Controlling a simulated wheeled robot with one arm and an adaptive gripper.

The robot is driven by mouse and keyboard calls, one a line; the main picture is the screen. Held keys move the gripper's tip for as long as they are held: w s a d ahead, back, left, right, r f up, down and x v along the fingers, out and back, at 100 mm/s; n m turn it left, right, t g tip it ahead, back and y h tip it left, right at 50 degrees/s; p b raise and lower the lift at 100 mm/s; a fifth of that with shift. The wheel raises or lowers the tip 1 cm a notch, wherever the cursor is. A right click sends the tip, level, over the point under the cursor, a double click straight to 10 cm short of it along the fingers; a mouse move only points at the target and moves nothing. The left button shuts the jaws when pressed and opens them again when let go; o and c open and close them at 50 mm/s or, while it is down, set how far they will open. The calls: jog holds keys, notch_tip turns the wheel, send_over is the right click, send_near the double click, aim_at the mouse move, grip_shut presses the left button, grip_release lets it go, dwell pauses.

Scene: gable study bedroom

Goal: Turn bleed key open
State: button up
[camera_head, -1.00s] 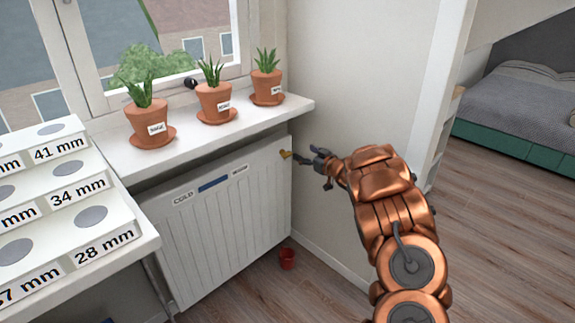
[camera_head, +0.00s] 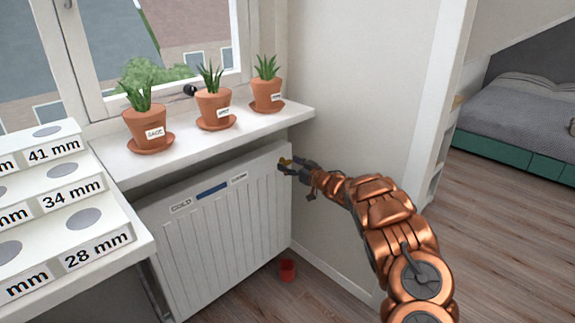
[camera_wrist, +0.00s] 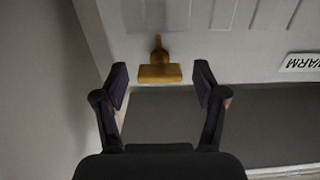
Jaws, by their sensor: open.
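The brass bleed key (camera_wrist: 160,73) is at the radiator's upper right end; in the wrist view it has a short stem and a flat crossbar. It also shows small in the head view (camera_head: 285,161). My gripper (camera_wrist: 161,78) is open, with one finger on each side of the crossbar and a visible gap on both sides. In the head view my gripper (camera_head: 284,165) is at the radiator's top right corner, partly covering the key. The white radiator (camera_head: 215,235) has a strip with a COLD label, a blue bar and another label at the right.
A windowsill (camera_head: 215,137) with potted plants overhangs the radiator close above my gripper. A wall (camera_head: 345,100) stands to the right. A red cup (camera_head: 287,270) is on the floor below. A stepped white rack (camera_head: 70,220) with mm labels is at the left.

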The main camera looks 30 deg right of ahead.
jog(key=shift+w+a, duration=0.2)
jog(key=shift+w, duration=0.4)
jog(key=c, duration=1.2)
